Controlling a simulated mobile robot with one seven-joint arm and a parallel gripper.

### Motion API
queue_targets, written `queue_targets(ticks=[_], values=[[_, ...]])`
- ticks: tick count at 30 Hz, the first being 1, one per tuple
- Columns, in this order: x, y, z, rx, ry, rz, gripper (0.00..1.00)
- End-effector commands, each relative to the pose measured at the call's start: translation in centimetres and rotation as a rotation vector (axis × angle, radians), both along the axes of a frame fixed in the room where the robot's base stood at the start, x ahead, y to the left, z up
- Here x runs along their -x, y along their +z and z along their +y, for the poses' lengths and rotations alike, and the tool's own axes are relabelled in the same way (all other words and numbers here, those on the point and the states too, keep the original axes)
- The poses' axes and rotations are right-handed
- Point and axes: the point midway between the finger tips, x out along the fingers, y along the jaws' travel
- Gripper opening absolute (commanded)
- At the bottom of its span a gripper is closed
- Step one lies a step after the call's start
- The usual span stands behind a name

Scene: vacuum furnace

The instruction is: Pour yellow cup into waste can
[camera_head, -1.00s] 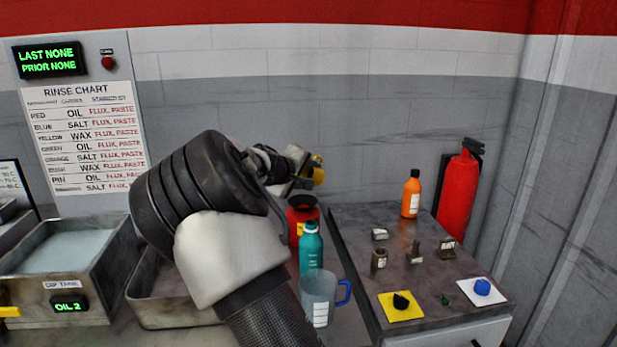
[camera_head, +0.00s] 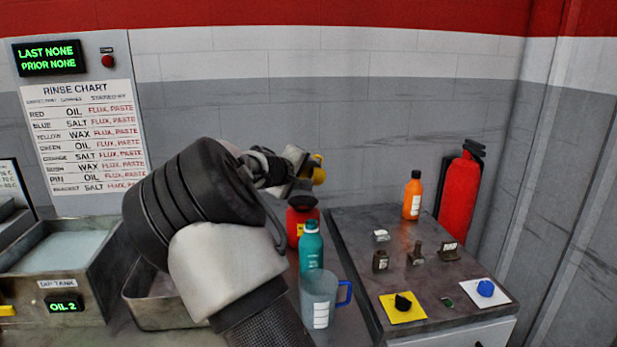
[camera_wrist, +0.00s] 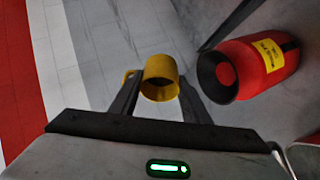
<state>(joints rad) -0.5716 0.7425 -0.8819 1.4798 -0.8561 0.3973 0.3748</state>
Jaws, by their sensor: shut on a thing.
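The yellow cup (camera_wrist: 160,80) is between the two fingers of my gripper (camera_wrist: 158,98) in the wrist view, and the gripper is shut on it. In the head view the yellow cup (camera_head: 319,170) shows partly at the end of my arm, above the red can; the cup's contents cannot be made out. The red waste can (camera_wrist: 248,68), with a dark round opening and a yellow label, is to the right of the cup in the wrist view, apart from it. In the head view the can (camera_head: 303,218) stands behind the teal bottle.
A teal bottle (camera_head: 311,247) and a clear jug (camera_head: 316,300) with a blue handle stand in front of the can. A grey bench (camera_head: 350,235) at right holds an orange bottle (camera_head: 412,195) and small parts. A dip tank (camera_head: 103,262) is at left. A fire extinguisher (camera_head: 459,195) stands behind.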

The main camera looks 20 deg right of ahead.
Motion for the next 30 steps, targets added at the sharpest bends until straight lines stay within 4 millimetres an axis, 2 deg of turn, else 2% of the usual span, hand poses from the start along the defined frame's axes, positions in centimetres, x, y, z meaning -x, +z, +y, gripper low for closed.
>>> queue_targets(ticks=[30], values=[[0.08,0.04,0.09,0.043,-0.001,-0.014,0.12]])
